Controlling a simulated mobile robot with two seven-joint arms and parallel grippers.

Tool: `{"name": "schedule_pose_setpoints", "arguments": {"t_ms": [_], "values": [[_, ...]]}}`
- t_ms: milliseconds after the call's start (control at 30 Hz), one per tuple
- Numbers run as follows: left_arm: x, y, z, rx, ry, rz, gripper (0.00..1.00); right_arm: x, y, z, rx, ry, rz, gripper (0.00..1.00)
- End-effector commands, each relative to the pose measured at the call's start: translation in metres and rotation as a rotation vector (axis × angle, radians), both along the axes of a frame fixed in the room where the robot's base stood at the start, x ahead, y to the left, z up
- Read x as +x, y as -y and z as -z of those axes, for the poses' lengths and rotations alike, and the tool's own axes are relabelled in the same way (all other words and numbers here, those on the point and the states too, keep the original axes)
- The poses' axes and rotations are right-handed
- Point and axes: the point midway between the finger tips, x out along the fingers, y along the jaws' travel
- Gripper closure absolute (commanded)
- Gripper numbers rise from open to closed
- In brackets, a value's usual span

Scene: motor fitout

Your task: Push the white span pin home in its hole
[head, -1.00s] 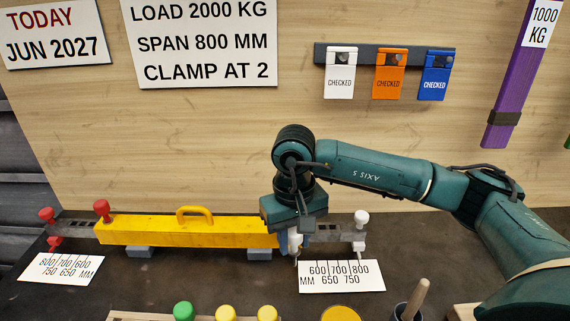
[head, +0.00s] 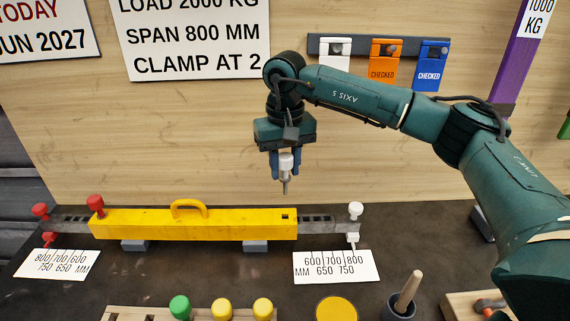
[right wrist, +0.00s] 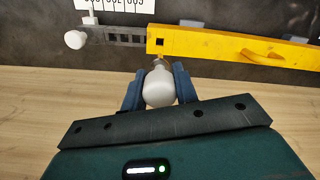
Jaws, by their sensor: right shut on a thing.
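My right gripper (head: 285,166) is shut on the white span pin (head: 285,160), holding it upright above the yellow beam (head: 190,223), shank down. In the right wrist view, the pin's white head (right wrist: 159,88) sits between the two blue fingers and hides most of its shank. The pin is clear of the beam. A dark square hole (head: 287,216) shows open near the beam's right end, and also in the right wrist view (right wrist: 160,42). A grey slotted arm (head: 322,224) extends right from the beam to a white-knobbed end (head: 355,210). My left gripper is out of view.
A red pin (head: 95,204) stands at the beam's left end. Scale cards (head: 338,267) lie in front of both ends. A wooden rack (head: 145,313) with green and yellow knobs and a cup (head: 399,310) stand at the front. Tags (head: 384,62) hang behind.

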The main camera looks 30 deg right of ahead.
Motion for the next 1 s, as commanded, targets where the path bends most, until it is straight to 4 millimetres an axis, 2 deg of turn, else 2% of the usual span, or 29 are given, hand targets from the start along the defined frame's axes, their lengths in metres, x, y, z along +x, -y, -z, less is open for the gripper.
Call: {"name": "schedule_pose_setpoints", "arguments": {"t_ms": [600, 1000], "values": [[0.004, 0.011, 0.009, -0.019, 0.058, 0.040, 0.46, 0.000, 0.000, 0.052, 0.000, -0.001, 0.000, 0.94], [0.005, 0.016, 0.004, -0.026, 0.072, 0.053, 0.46, 0.000, 0.000, 0.056, 0.000, 0.000, 0.000, 0.94]]}}
